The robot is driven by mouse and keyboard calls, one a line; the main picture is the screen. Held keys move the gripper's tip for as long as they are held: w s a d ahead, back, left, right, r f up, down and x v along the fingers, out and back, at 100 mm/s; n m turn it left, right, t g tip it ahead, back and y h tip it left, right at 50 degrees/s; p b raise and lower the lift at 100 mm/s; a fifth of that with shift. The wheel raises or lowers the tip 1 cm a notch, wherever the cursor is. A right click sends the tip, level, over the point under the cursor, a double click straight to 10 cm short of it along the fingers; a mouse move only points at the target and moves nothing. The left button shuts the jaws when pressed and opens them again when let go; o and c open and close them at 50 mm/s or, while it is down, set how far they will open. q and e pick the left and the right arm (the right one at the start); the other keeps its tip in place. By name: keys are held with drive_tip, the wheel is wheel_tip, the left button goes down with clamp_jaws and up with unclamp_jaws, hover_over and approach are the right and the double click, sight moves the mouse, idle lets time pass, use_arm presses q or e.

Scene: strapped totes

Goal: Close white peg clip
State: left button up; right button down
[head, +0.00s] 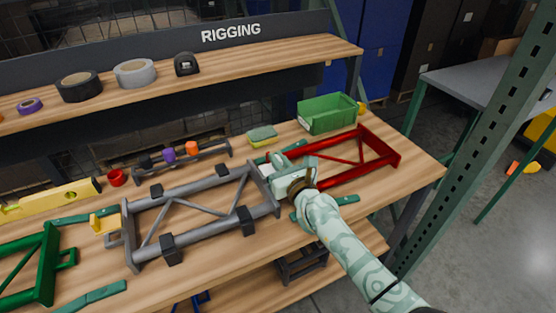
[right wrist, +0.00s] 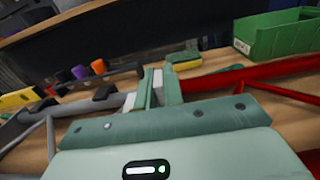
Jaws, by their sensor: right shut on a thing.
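The grey frame (head: 205,213) lies on the bench, with the red frame (head: 362,165) to its right. My right gripper (head: 279,162) is over the place where the two frames meet. In the right wrist view its two fingers (right wrist: 160,88) are shut on a narrow white piece, which looks like the white peg clip (right wrist: 158,78). Another bit of white (right wrist: 130,102) shows just left of the fingers. The gripper hides most of the clip in the head view, and I cannot tell whether the clip is closed. My left gripper is not in view.
A yellow clip (head: 104,222) sits at the grey frame's left end, near a green frame (head: 32,265). A green bin (head: 327,114) and a green-and-yellow sponge (head: 262,135) lie behind the gripper. A shelf with tape rolls (head: 135,73) runs above the bench's back.

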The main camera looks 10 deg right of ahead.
drive_tip(key=shift+f, duration=0.2)
drive_tip(key=c, duration=1.5)
unclamp_jaws()
drive_tip(key=shift+r, duration=0.1)
drive_tip(key=p+v, duration=0.3)
drive_tip(key=v, duration=1.3)
drive_tip(key=shift+s, duration=0.2)
